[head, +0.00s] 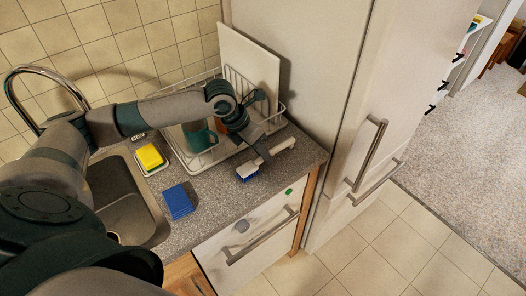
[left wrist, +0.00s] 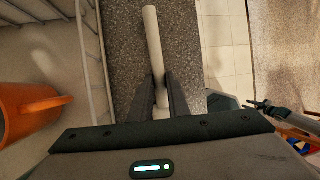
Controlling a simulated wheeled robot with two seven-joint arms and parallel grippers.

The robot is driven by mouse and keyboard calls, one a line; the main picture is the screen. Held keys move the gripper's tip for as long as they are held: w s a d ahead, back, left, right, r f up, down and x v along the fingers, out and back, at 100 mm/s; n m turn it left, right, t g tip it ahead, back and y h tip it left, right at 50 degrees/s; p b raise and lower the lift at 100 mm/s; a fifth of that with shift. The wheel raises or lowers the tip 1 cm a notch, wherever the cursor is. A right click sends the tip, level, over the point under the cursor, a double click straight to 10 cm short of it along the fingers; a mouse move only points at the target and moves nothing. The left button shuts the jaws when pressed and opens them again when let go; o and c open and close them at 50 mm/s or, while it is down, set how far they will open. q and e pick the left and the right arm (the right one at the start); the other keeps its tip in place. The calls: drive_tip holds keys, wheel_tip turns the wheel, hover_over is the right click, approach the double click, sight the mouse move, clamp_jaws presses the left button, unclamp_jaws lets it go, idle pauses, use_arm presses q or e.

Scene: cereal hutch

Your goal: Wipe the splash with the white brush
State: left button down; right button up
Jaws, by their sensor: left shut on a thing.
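The white brush (head: 276,151) with blue bristles is over the right part of the speckled counter in the head view. Its bristle end points toward the front left. My left gripper (head: 261,148) is shut on its pale handle, and the handle also shows between the fingers in the left wrist view (left wrist: 153,45). I cannot tell whether the bristles touch the counter. I cannot make out a splash with certainty; the gripper and brush hide part of the counter.
A wire dish rack (head: 200,160) with a white board (head: 249,68) stands behind the brush. An orange mug (left wrist: 25,110) is beside the gripper. A yellow sponge (head: 150,157), a blue sponge (head: 178,202) and the sink (head: 125,205) are left. A tall cabinet (head: 300,90) bounds the right.

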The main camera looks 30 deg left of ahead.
use_arm(q)
drive_tip(key=shift+r+p, duration=2.75)
drive_tip(key=shift+r, duration=0.25)
wheel_tip(320, 180, up, 3)
drive_tip(key=p, duration=0.3)
drive_tip(key=shift+d+f, duration=0.1)
drive_tip(key=shift+f, duration=0.05)
